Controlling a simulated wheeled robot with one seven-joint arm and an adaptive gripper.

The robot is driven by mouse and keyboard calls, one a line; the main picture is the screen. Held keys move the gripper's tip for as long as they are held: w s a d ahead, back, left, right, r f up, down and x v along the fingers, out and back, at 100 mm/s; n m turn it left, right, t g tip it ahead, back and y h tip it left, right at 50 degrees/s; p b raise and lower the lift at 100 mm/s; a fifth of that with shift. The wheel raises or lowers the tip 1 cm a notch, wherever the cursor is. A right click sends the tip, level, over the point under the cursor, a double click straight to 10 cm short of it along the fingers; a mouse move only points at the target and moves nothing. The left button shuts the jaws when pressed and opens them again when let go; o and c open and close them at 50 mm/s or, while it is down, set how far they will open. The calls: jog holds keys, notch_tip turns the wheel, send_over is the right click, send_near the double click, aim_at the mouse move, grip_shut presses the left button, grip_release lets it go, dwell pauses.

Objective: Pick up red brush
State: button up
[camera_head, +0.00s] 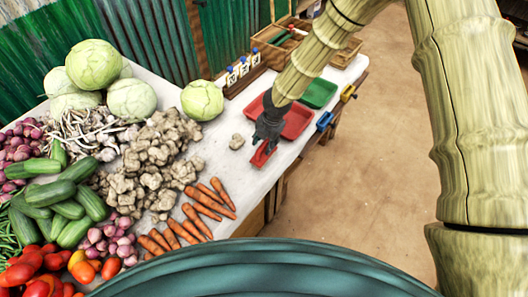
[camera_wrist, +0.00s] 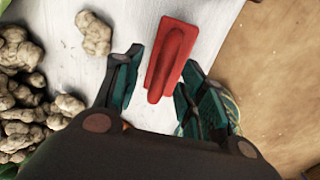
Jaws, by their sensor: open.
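The red brush (camera_head: 262,155) lies on the white tabletop near its right edge in the head view. In the wrist view the red brush (camera_wrist: 171,55) is a flat red block with a rounded raised handle running along it. My gripper (camera_head: 267,143) is right above and beside the brush in the head view. In the wrist view my gripper (camera_wrist: 160,75) is open, with one finger on each side of the brush's near end. I cannot tell whether either finger touches it.
Red trays (camera_head: 298,121) and a green tray (camera_head: 318,94) stand behind the brush. A loose ginger piece (camera_head: 237,141) lies left of it, also in the wrist view (camera_wrist: 93,34). Carrots (camera_head: 208,200) and a ginger heap (camera_head: 150,160) lie nearby. The table (camera_head: 225,160) ends just right of the brush.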

jog(key=shift+a+f, duration=0.15)
jog(key=shift+f, duration=0.8)
jog(key=shift+c, duration=0.2)
grip_shut()
jog(key=shift+w, duration=0.1)
notch_tip(320, 180, up, 10)
jog(key=shift+b, duration=1.05)
jog(key=c, duration=0.6)
grip_release()
jog(key=shift+c, duration=0.2)
grip_shut()
